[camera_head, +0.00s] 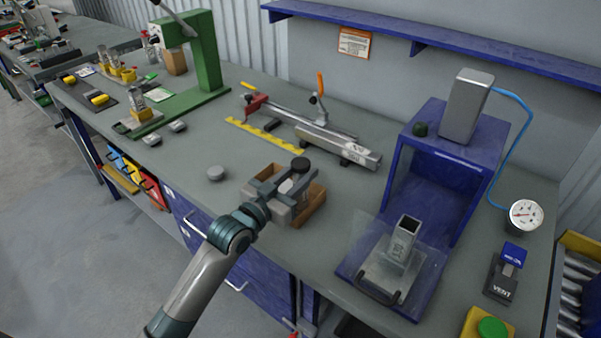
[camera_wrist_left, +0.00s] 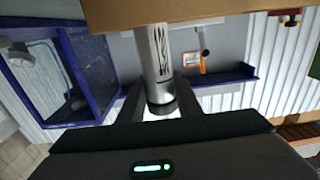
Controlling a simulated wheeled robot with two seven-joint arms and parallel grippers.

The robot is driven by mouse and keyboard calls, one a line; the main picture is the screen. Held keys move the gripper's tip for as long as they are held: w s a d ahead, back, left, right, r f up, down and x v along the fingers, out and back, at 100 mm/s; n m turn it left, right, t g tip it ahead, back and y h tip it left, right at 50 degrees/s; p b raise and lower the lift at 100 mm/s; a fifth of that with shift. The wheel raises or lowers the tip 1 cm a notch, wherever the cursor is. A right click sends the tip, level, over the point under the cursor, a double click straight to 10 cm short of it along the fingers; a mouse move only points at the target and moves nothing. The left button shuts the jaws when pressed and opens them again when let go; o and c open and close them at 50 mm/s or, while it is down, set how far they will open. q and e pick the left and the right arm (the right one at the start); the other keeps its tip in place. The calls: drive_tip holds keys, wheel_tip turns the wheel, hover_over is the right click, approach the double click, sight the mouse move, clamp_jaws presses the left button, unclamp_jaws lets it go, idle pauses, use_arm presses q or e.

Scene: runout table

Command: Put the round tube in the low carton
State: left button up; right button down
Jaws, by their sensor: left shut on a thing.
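The round tube (camera_head: 287,187) is silvery with a dark cap and stands roughly upright between the fingers of my left gripper (camera_head: 282,191). My left gripper is shut on it near the capped end. In the left wrist view, the tube (camera_wrist_left: 154,52) has dark print along its side, and the fingers (camera_wrist_left: 160,108) close around its dark end. The low carton (camera_head: 312,211) is a brown open box on the bench, directly under the gripper. In the wrist view, the carton's wall (camera_wrist_left: 190,12) hides the tube's far end. I cannot tell whether the tube touches the carton's floor.
A grey round puck (camera_head: 215,173) lies left of the carton. A clamp fixture (camera_head: 337,143) and a yellow toothed strip (camera_head: 264,135) lie behind it. A blue press stand (camera_head: 440,160) with a square metal tube (camera_head: 404,238) stands to the right. A green press (camera_head: 203,60) is far left.

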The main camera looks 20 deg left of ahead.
use_arm(q)
drive_tip(key=shift+f, duration=0.25)
drive_tip(key=shift+f, duration=0.1)
drive_tip(key=o, duration=1.1)
